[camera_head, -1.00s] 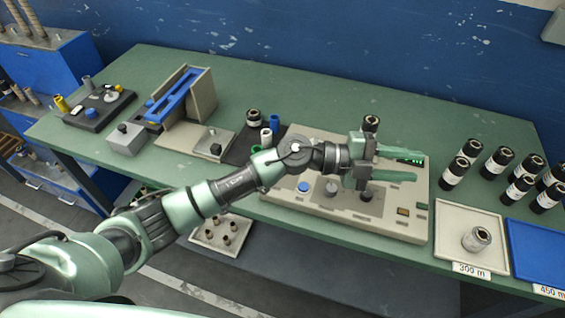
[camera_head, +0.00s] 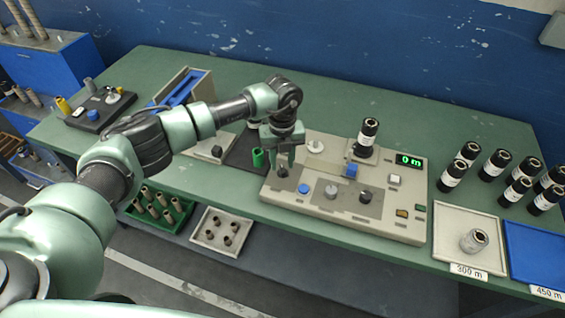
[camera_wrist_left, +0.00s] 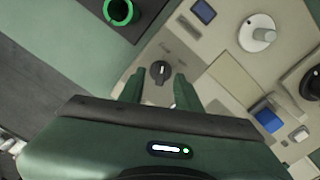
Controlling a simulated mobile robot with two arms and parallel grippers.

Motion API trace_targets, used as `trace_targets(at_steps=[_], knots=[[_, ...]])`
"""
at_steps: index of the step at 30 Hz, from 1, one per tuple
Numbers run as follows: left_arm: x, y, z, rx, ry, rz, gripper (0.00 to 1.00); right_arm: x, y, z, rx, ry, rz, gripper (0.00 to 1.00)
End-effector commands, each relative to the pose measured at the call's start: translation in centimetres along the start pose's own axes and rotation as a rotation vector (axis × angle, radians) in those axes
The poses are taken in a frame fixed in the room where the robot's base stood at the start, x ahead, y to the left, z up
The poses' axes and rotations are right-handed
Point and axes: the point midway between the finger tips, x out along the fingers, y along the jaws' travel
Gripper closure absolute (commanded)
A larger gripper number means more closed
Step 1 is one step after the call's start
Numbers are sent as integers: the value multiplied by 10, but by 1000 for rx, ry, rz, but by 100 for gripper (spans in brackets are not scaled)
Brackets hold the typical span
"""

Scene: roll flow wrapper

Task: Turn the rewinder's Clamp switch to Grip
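The rewinder (camera_head: 400,222) is a beige slab with a row of controls along its front. My left gripper (camera_head: 281,162) points down over its left front part. In the left wrist view the gripper (camera_wrist_left: 158,88) is open, its two fingertips apart. A black rotary knob (camera_wrist_left: 160,70) with a white mark shows just beyond and between them; it also shows in the head view (camera_head: 282,172), partly hidden by the fingers. Its label is too small to read. I cannot tell whether the fingers touch it. My right gripper is not in view.
A blue button (camera_head: 303,188), a grey knob (camera_head: 331,191) and a black knob (camera_head: 365,195) sit to the right. A black roll (camera_head: 367,136) stands upright behind, beside a green 0 m display (camera_head: 409,160). A green tube (camera_head: 258,157) stands close left of the gripper.

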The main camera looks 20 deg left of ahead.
Motion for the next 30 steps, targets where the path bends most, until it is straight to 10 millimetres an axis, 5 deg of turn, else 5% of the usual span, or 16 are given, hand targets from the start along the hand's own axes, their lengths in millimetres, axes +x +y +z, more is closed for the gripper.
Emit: trace_targets(at_steps=[14, 18, 30], knots=[[21, -1, -1, 2, 1, -3, 66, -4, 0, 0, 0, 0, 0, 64], [20, -1, -1, 2, 1, -3, 100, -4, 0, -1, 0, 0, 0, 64], [21, -1, 0, 38, 0, -4, 100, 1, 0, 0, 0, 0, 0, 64]])
